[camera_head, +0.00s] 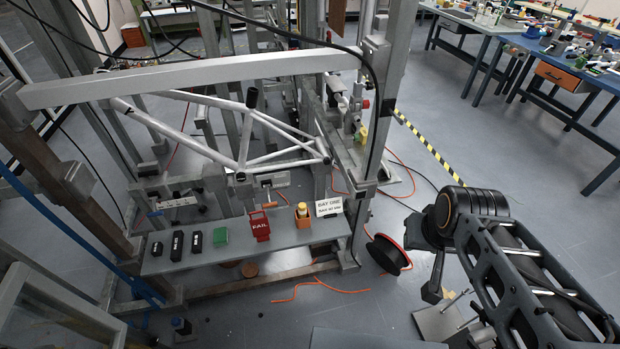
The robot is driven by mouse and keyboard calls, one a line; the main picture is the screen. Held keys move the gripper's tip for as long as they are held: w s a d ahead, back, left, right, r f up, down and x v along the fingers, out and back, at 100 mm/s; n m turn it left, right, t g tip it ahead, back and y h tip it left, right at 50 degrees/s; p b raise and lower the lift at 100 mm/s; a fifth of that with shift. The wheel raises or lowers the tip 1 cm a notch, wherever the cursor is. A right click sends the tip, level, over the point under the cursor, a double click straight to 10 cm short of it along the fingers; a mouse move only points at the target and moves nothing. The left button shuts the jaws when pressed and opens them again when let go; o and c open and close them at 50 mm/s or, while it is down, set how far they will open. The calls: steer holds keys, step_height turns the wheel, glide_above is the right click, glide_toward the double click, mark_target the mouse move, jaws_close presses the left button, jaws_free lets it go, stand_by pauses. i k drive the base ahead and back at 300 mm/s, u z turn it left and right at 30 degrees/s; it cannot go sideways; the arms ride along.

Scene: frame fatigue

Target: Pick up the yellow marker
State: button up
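A small orange cup (302,220) stands near the right end of a grey shelf. An upright yellow object (301,209), which looks like the yellow marker, sticks up out of the cup. Its lower part is hidden inside the cup. My arm (520,265) reaches in from the lower right, well apart from the shelf. I cannot make out the fingers of my gripper, or whether they are open or shut. Nothing is seen held.
The shelf (215,258) also bears a red "FAIL" holder (260,226), a green block (220,237), black blocks (177,246) and a white sign (329,207). Metal beams (200,78) stand above and behind. A cable reel (388,254) and orange cable lie on the floor.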

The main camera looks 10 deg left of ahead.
mark_target(301, 207)
steer(key=i, duration=0.95)
steer(key=u, duration=1.75)
